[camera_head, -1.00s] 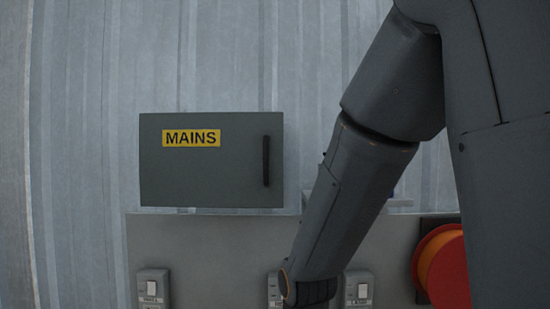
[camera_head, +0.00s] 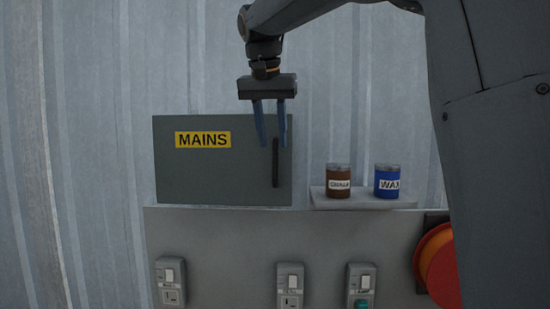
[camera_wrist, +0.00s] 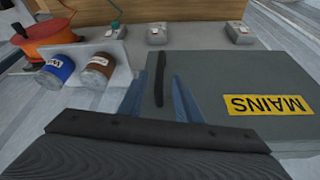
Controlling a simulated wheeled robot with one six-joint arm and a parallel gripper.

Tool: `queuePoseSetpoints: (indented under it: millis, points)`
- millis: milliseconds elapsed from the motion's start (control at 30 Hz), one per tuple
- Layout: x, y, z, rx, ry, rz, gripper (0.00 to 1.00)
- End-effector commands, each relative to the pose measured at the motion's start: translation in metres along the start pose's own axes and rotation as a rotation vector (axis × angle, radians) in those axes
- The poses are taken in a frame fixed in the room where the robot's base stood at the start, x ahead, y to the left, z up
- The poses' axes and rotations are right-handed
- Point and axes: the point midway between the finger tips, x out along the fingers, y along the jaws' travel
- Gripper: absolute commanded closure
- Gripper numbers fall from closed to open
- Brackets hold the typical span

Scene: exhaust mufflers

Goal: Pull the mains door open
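The mains door (camera_head: 215,170) is the grey front of a wall box with a yellow MAINS label (camera_head: 203,139), and it looks shut. Its dark vertical handle (camera_head: 275,163) is near the right edge. My gripper (camera_head: 272,143) points down at the upper right of the door, its two blue fingers apart and empty. In the wrist view the door (camera_wrist: 225,85) fills the right side. The handle (camera_wrist: 160,78) shows there between the lines of the two fingers (camera_wrist: 160,90). I cannot tell whether the fingers touch the handle.
A small shelf (camera_head: 365,203) right of the box holds a brown can (camera_head: 338,182) and a blue can (camera_head: 387,183). Below is a grey panel (camera_head: 220,235) with switches (camera_head: 290,283) and a red-orange round object (camera_head: 438,265) at right.

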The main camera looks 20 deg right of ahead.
Motion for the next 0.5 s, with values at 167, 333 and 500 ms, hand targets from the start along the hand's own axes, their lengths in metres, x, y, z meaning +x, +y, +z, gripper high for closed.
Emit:
queuePoseSetpoints:
  millis: [167,333,500]
  points:
    - [0.022,0.001,0.001,-0.001,-0.004,0.003,0.69]
    - [0.048,0.001,0.001,-0.001,-0.004,0.002,0.69]
    - [0.067,0.001,0.001,-0.001,-0.002,0.002,0.69]
